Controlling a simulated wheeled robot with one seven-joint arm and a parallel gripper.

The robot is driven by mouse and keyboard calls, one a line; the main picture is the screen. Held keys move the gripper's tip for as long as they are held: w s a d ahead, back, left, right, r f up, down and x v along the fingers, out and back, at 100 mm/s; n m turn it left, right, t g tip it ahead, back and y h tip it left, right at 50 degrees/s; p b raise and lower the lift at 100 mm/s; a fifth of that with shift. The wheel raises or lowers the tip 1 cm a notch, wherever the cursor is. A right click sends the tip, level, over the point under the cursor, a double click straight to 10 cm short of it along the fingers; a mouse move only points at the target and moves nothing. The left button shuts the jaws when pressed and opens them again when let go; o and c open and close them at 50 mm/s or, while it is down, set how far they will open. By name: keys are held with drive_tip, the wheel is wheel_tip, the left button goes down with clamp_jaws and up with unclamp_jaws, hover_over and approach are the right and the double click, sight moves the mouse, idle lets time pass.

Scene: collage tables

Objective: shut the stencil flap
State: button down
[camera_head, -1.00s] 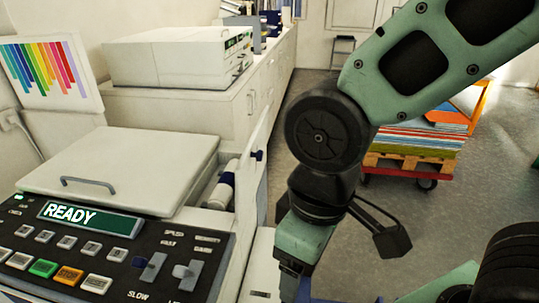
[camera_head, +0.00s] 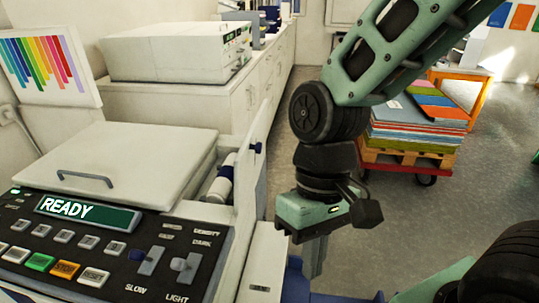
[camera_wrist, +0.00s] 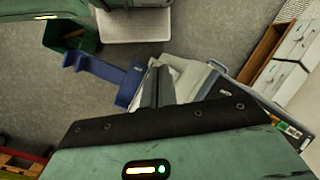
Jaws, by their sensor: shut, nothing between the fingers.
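The stencil flap (camera_head: 254,172) appears to be the pale upright panel with a blue knob on the right side of the duplicator (camera_head: 125,165). It stands swung out from the body, with a gap between them. A white roll with blue ends (camera_head: 223,180) shows in that gap. My gripper (camera_head: 315,272) points down to the right of the flap, apart from it, shut and empty. In the wrist view its dark fingers (camera_wrist: 156,82) are together, near the pale and grey edge of the machine. The flap's lower part is hard to make out there.
A cart with a pallet of coloured paper (camera_head: 415,135) stands behind my arm at right. A blue tray-like part (camera_wrist: 105,75), a green bin (camera_wrist: 75,38) and a white box (camera_wrist: 130,25) are in the wrist view. Grey floor is open to the right.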

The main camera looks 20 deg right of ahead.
drive_tip(key=w+f+m+g+y+b, duration=0.25)
drive_tip(key=w+m+y, duration=0.25)
drive_tip(key=m+y, duration=0.3)
drive_tip(key=m+t+y+b, duration=0.3)
drive_tip(key=m+t+y, duration=0.3)
drive_tip(key=m+t, duration=1.2)
approach(258, 150)
drive_tip(key=w+a+m+g+p, duration=0.1)
drive_tip(key=w+a+p, duration=0.2)
drive_tip(key=w+a, duration=0.1)
drive_tip(key=shift+w+r, duration=0.3)
drive_tip(key=shift+w, duration=0.15)
drive_tip(key=shift+a+g, duration=0.1)
drive_tip(key=shift+g, duration=0.15)
drive_tip(key=shift+w+r, duration=0.1)
